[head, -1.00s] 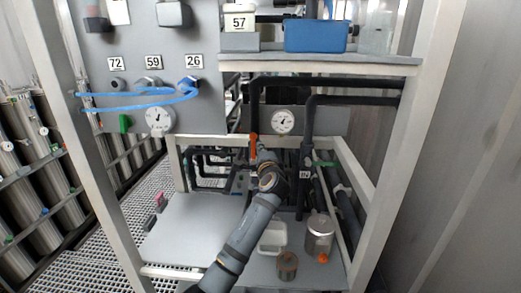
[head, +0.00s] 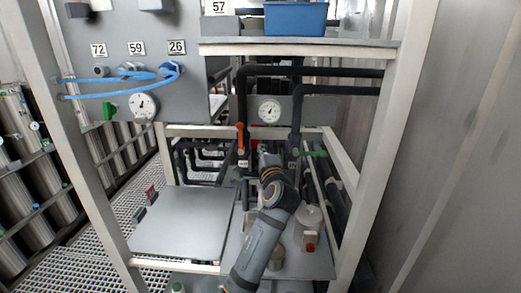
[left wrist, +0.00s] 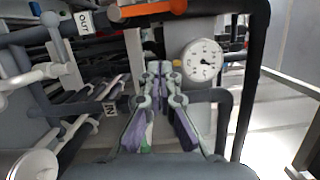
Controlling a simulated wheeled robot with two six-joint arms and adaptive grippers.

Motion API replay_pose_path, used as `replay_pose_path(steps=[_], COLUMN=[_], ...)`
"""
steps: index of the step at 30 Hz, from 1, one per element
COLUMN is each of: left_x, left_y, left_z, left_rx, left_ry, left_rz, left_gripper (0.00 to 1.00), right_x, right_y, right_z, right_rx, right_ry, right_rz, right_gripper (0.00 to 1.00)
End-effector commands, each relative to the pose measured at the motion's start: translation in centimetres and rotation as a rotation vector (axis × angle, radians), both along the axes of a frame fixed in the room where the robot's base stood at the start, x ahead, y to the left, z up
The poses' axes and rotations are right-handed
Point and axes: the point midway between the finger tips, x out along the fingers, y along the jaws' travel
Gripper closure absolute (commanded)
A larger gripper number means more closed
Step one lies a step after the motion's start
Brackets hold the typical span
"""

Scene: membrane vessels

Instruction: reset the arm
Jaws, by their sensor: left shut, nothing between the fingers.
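My left arm reaches up from the bottom middle of the head view into the rack, and its wrist hides most of the gripper there. In the left wrist view my left gripper (left wrist: 157,72) is shut with nothing between its fingers. It points toward dark pipes, left of a round dial gauge (left wrist: 202,60). An orange lever handle (head: 240,137) stands just left of the arm's far end in the head view; an orange handle also shows at the top of the left wrist view (left wrist: 150,8). My right gripper is not in view.
A brown pot (head: 277,260) is partly hidden behind the arm. The grey plate (head: 185,222) on the left is bare. Rack posts stand on both sides. A blue bin (head: 295,18) is on the upper shelf.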

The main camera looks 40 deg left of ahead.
Motion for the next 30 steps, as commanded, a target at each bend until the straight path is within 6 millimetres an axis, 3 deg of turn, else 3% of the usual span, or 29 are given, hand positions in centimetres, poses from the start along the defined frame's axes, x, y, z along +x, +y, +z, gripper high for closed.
replay_pose_path(steps=[9,14,17,20,21,24,27,30], left_x=[-0.4,-0.6,-1.7,-4.5,-6.2,-10.6,-14.8,-18.5], left_y=[-0.3,-0.4,-0.8,-1.9,-2.7,-5.0,-7.1,-8.9], left_z=[0.1,-0.7,-4.8,-11.9,-15.0,-21.4,-25.6,-28.5], left_rx=[0.001,-0.021,-0.147,-0.397,-0.517,-0.789,-0.993,-1.148], left_ry=[0.001,0.003,0.014,0.039,0.054,0.099,0.145,0.190], left_rz=[0.001,-0.004,-0.025,-0.042,-0.039,-0.001,0.057,0.125], left_gripper=[1.00,1.00,1.00,1.00,1.00,1.00,1.00,1.00], right_x=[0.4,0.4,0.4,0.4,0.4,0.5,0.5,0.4], right_y=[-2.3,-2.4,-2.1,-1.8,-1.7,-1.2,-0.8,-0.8], right_z=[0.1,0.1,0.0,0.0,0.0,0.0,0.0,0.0], right_rx=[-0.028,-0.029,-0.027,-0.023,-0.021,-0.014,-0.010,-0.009], right_ry=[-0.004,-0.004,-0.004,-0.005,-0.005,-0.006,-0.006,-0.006], right_rz=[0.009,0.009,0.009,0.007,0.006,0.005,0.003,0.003], right_gripper=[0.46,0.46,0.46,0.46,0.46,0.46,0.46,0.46])
